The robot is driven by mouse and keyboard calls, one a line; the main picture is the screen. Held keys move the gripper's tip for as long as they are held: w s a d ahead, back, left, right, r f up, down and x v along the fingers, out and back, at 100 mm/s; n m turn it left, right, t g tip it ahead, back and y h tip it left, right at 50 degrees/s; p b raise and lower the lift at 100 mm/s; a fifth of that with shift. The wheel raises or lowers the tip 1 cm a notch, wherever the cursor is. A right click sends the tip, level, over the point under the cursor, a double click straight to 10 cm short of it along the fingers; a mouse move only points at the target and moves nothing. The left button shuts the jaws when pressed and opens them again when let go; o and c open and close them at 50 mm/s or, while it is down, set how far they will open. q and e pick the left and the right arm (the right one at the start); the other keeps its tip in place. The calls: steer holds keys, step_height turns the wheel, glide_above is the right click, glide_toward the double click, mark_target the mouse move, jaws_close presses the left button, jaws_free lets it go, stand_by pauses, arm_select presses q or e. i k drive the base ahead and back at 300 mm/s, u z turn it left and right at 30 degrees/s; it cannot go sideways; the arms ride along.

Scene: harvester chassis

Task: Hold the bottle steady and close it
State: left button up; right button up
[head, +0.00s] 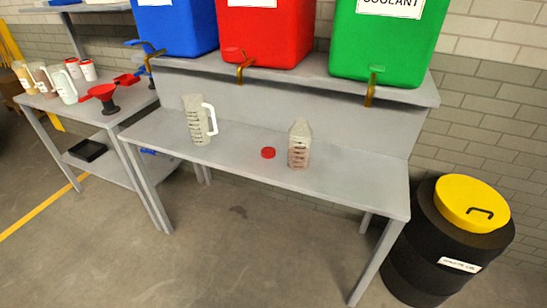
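A clear bottle (299,144) with a reddish-brown content and markings stands upright on the grey table (250,163). Its neck at the top shows no red cap on it. A small red cap (268,153) lies on the table just left of the bottle, apart from it. Neither of my grippers is in the head view, so nothing touches the bottle or the cap.
A measuring jug (197,120) with a white handle stands left of the cap. Blue (175,25), red (262,30) and green (385,40) containers with taps sit on the raised shelf behind. A black bin (440,245) with a yellow lid stands right. The table's front is clear.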

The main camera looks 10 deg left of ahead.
mark_target(300, 134)
steer(key=k, duration=1.2)
steer(key=z, duration=0.35)
steer(key=i, duration=0.3)
steer(key=z, duration=1.1)
steer(key=i, duration=1.55)
steer(key=u, duration=1)
steer(key=i, duration=0.4)
steer(key=u, duration=0.5)
